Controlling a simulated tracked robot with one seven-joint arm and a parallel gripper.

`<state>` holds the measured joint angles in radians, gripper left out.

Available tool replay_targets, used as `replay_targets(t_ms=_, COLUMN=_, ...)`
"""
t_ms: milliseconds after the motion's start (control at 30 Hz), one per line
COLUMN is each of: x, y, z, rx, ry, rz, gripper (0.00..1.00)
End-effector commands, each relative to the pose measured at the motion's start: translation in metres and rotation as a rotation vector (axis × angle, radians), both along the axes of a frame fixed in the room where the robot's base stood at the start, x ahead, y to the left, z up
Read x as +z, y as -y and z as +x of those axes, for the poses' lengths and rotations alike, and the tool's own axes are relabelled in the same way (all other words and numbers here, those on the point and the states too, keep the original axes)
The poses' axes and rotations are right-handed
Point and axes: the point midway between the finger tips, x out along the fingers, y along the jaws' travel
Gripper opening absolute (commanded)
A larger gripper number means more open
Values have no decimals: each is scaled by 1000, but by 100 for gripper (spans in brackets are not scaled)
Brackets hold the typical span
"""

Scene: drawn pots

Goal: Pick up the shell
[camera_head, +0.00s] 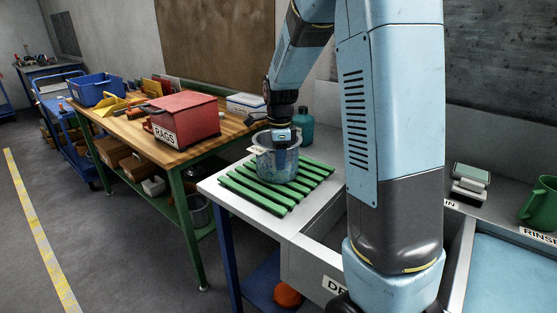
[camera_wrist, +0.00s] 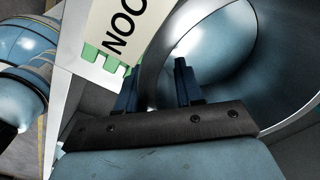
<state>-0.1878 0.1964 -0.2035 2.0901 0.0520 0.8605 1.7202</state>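The only thing I take for the shell is a blue-grey metal pot (camera_head: 276,167), upright on a green slatted rack (camera_head: 240,189). Its shiny inside fills the upper right of the wrist view (camera_wrist: 235,60). My gripper (camera_head: 283,139) points down at the pot's rim. In the wrist view its two fingers (camera_wrist: 157,83) stand apart, with the rim running between them, one finger inside and one outside. I see no clear grip on the wall. A pale tag (camera_wrist: 118,32) with partly visible black letters lies beside the rim. The fingertips are hidden in the head view.
A teal bottle (camera_head: 304,125) stands behind the pot. A wooden bench (camera_head: 160,150) to the left holds a red RAGS box (camera_head: 187,119) and a white box (camera_head: 246,104). Sink basins lie right, with a green mug (camera_head: 541,203). My arm hides part of the counter.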

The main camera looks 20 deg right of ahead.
Motion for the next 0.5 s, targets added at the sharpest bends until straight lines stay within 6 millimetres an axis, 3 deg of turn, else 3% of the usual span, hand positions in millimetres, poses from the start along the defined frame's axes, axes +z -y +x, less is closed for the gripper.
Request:
replay_targets(t_ms=133, x=-14, y=0, z=0, rx=0, ry=-1, rz=0, gripper=36)
replay_targets(t_ms=400, x=-16, y=0, z=0, rx=0, ry=1, rz=0, gripper=36)
replay_targets(t_ms=500, x=-16, y=0, z=0, rx=0, ry=1, rz=0, gripper=28)
